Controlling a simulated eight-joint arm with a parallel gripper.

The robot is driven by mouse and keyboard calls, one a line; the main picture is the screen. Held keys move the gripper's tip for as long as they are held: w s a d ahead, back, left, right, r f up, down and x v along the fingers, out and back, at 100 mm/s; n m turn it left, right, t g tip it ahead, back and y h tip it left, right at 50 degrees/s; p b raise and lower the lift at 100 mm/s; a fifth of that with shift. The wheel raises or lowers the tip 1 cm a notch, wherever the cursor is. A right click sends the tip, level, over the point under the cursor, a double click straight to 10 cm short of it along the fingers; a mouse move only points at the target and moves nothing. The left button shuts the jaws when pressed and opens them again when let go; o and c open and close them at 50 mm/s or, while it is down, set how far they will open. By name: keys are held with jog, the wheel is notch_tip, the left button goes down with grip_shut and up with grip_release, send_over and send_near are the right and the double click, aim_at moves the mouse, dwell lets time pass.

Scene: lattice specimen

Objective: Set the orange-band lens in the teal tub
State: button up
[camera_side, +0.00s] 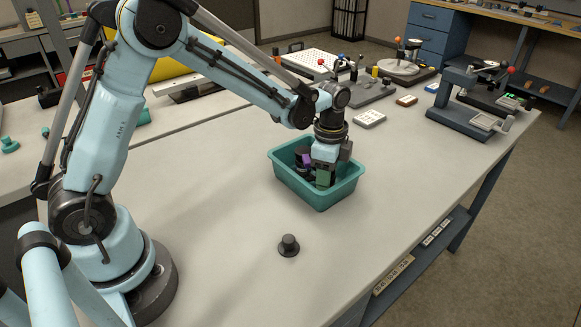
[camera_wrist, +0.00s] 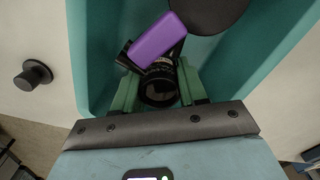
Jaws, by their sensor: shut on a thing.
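The teal tub (camera_side: 318,197) stands on the light table, and its wall (camera_wrist: 88,50) shows in the wrist view. My gripper (camera_side: 325,178) reaches down inside the tub. In the wrist view its green fingers (camera_wrist: 157,82) are shut on a black, ringed lens (camera_wrist: 158,88), with its round end towards the camera. I cannot make out an orange band on it. A purple block (camera_wrist: 158,40) is in the tub just beyond the lens; it also shows in the side view (camera_side: 305,159). I cannot tell whether the lens touches the tub floor.
A dark round disc (camera_wrist: 207,8) is at the tub's far side in the wrist view. A black knobbed piece (camera_side: 288,246) stands on the table in front of the tub. A white block (camera_side: 370,119) and bench devices (camera_side: 470,110) lie behind. The front table is mostly clear.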

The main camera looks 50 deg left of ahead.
jog(key=shift+f, duration=0.1)
jog(key=o, duration=1.1)
notch_tip(320, 180, up, 12)
jog(key=shift+f, duration=0.1)
jog(key=shift+s+a+r+n+t, duration=0.1)
jog(key=shift+s+a+n+t, duration=0.4)
jog(key=shift+s+n+t, duration=1.25)
jog(key=shift+s+a+r+n+t, duration=0.1)
jog(key=shift+s+a+n+t, duration=0.45)
jog(key=shift+s+n, duration=2.15)
jog(key=shift+s+a+r+n+t, duration=0.1)
jog(key=shift+s+a+n+t, duration=0.3)
jog(key=shift+s+n+t, duration=1.75)
